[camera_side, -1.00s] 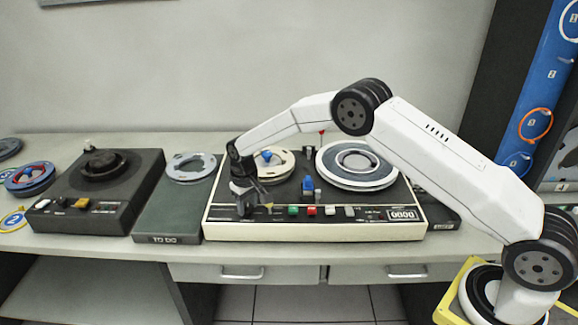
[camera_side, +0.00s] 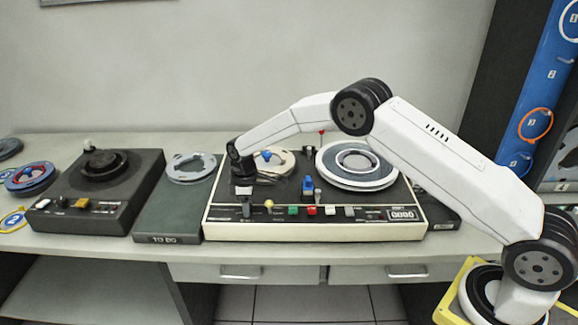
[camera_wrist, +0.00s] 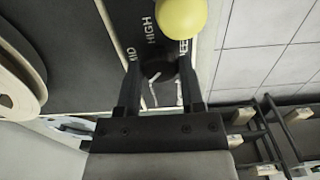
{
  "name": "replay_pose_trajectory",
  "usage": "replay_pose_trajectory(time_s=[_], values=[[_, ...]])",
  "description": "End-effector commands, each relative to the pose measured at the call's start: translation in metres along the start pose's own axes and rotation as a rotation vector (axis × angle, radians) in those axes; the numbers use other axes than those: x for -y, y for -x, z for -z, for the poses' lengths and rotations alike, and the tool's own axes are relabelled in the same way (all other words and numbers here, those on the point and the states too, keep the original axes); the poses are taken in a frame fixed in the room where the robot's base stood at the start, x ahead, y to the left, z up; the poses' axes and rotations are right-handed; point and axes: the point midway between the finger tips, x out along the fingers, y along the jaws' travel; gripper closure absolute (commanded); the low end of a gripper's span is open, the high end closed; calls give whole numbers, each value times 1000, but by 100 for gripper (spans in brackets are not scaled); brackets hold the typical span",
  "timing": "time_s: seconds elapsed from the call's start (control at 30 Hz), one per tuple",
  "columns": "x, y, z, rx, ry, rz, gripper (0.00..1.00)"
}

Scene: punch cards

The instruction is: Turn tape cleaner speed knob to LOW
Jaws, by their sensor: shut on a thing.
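The tape machine (camera_side: 310,232) with a cream case and black top stands mid-counter. My gripper (camera_side: 246,210) points down at the left of its front panel. In the wrist view my gripper (camera_wrist: 160,88) has its two fingers on either side of a dark round knob (camera_wrist: 159,70) and is shut on it. The labels MID and HIGH show beside the knob, along with a partly hidden word ending in "EED". No LOW label can be read. Pale marks show at the knob, but its pointer direction is unclear. In the side view my gripper hides the knob.
A yellow ball-topped control (camera_side: 269,204) stands close right of my gripper; it also shows in the wrist view (camera_wrist: 181,15). Green (camera_side: 293,210) and red (camera_side: 312,210) buttons lie further right. Reels (camera_side: 358,165) sit behind. A black deck (camera_side: 95,190) stands left.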

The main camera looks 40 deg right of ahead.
Motion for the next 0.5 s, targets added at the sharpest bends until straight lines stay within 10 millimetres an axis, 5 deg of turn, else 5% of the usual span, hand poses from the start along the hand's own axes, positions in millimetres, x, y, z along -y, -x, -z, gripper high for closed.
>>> replay_pose_trajectory(time_s=[0.47, 0.5], values=[[0, 1, 0, -1, 22, -1, 100], [0, 1, 0, -1, 22, -1, 44]])
